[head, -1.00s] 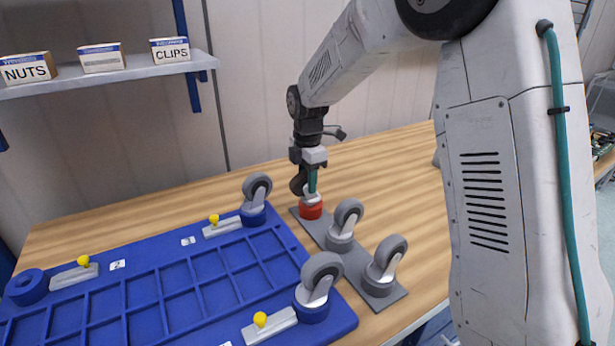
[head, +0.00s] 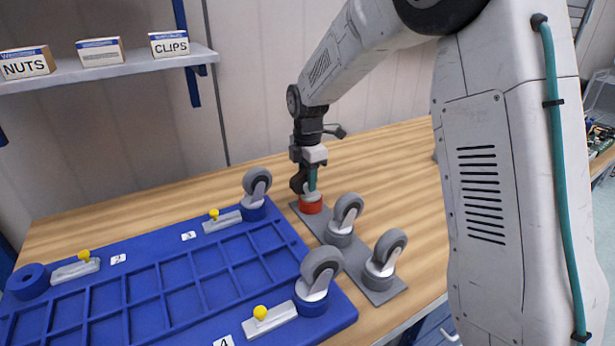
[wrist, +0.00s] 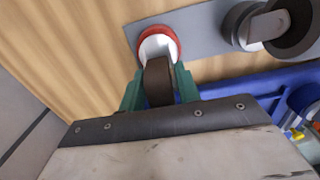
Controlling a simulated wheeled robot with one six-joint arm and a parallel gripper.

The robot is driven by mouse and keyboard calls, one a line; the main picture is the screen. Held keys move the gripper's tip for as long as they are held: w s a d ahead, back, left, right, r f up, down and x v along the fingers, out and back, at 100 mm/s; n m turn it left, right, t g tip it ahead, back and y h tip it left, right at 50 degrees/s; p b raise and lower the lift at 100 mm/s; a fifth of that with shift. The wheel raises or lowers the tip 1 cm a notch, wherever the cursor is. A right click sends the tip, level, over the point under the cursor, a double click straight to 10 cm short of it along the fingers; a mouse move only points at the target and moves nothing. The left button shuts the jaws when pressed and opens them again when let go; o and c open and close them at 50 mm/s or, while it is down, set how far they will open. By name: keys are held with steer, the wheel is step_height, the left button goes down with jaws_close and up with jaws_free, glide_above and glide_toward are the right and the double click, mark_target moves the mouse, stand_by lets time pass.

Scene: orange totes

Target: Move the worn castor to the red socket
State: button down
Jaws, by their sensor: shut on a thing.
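The worn castor has a dark, brownish wheel (wrist: 158,80) and a pale mount. In the head view its wheel (head: 298,183) shows beside the fingers. My gripper (wrist: 160,90) is shut on the castor, with one green finger on each side of the wheel. In the head view my gripper (head: 311,180) points down at the red socket. The red socket (head: 311,206) is at the far end of a grey plate, and its rim (wrist: 146,30) rings the castor's pale base in the wrist view. The base is at the socket; I cannot tell whether it is fully seated.
The grey plate (head: 325,232) also bears two grey-wheeled castors (head: 347,215) (head: 386,258) nearer the front. A blue tray (head: 170,290) to the left holds two more castors, an empty blue socket (head: 28,281) and yellow-knobbed clamps. Bare wooden bench (head: 385,165) lies behind and right.

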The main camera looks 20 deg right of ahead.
steer(key=c, duration=0.9)
jaws_free()
step_height(320, 180, up, 7)
steer(key=shift+r, duration=0.4)
steer(key=shift+r, duration=0.1)
steer(key=s+d+r+m, duration=0.1)
steer(key=s+r+m, duration=0.35)
steer(key=s, duration=0.55)
steer(key=s+d+r+m, duration=0.2)
steer(key=s+r+m, duration=0.3)
steer(key=s, duration=0.5)
steer(key=s+f+m, duration=0.1)
steer(key=s+m, duration=0.2)
steer(key=s, duration=0.3)
steer(key=s+f+m, duration=0.2)
steer(key=s+m, duration=0.2)
steer(key=s, duration=0.2)
steer(key=s+d+f+m+t, duration=0.1)
steer(key=s+m, duration=0.2)
steer(key=s, duration=0.2)
steer(key=shift+s+f+m, duration=0.25)
steer(key=shift+s+f, duration=0.15)
